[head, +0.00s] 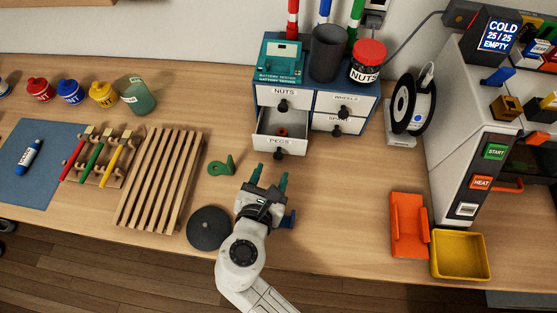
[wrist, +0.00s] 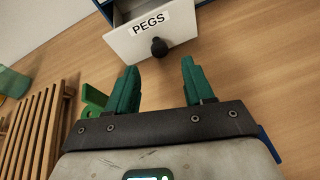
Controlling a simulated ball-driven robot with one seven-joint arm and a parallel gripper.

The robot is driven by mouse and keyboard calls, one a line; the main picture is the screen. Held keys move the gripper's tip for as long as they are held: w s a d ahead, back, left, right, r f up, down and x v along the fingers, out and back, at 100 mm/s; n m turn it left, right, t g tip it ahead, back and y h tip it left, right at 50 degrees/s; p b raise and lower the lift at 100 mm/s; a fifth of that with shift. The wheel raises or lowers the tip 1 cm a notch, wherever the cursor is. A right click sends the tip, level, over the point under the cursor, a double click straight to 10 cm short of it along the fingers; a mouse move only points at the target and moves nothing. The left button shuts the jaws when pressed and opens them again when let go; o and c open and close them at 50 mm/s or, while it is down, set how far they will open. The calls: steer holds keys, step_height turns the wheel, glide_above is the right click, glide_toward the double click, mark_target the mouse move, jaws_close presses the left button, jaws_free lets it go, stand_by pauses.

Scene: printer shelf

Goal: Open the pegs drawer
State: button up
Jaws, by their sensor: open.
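The pegs drawer (head: 280,144) is the lower left drawer of a small blue and white cabinet (head: 378,90). It is pulled out, and a small reddish-brown thing shows inside it. Its white front carries the label PEGS and a dark knob, and it fills the top of the wrist view (wrist: 140,32). My gripper (head: 268,177) has green fingers. It is open and empty, a little in front of the drawer and apart from the knob (wrist: 159,46). In the wrist view the fingers (wrist: 158,80) stand below the knob with a clear gap between them.
A green part (head: 222,167) lies left of my gripper, and a dark round disc (head: 209,228) lies beside my arm. A slatted wooden rack (head: 160,180) is further left. An orange tray (head: 408,225) and a yellow bin (head: 460,278) are at right.

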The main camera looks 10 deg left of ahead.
mark_target(277, 158)
steer(key=shift+x, duration=2.65)
steer(key=shift+c, duration=0.3)
jaws_close()
